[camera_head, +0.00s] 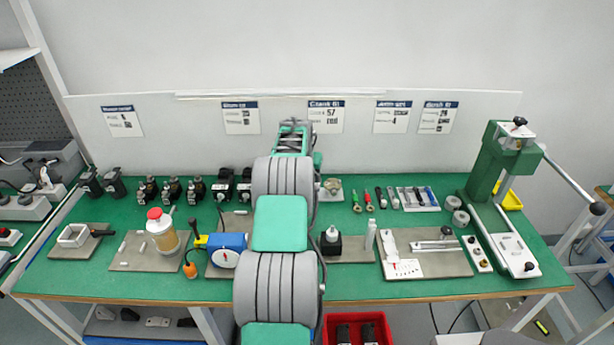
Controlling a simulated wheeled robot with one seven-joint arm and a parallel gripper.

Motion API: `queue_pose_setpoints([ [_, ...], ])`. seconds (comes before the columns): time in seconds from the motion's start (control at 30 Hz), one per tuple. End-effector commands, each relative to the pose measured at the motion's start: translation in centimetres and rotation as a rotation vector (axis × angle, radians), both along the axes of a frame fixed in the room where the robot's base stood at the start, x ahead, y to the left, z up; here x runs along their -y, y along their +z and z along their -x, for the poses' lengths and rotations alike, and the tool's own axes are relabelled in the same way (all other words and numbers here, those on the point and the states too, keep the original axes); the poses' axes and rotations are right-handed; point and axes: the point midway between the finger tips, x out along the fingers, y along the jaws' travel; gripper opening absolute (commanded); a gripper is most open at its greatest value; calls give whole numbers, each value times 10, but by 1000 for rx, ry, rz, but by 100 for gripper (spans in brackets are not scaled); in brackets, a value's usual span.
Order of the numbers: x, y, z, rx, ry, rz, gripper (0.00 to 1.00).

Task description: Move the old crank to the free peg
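Under the middle sign, a grey board (352,256) lies on the green bench, partly covered by my arm. A black block with a pale round top (331,241) stands on it, and a slim grey upright peg (371,236) stands near its right end. The peg looks bare. I cannot make out a crank on this board; my arm hides its left part. My arm reaches up the middle of the picture, over the bench. My gripper's fingers do not show; they are hidden beyond the arm.
Left are a jar with a red lid (160,231) and a blue box (228,250). Right are a board with a bar and knob (391,267) and a green press (488,164). Black encoders, screwdrivers and a tray (433,207) line the back. A red bin (329,322) is below.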

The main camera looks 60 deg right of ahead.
Motion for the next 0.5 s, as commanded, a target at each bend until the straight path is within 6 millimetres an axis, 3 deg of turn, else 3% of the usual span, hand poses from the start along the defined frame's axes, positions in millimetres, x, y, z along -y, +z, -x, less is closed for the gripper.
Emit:
queue_pose_setpoints([
  [0.23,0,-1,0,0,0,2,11],
  [0.5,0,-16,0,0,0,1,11],
])
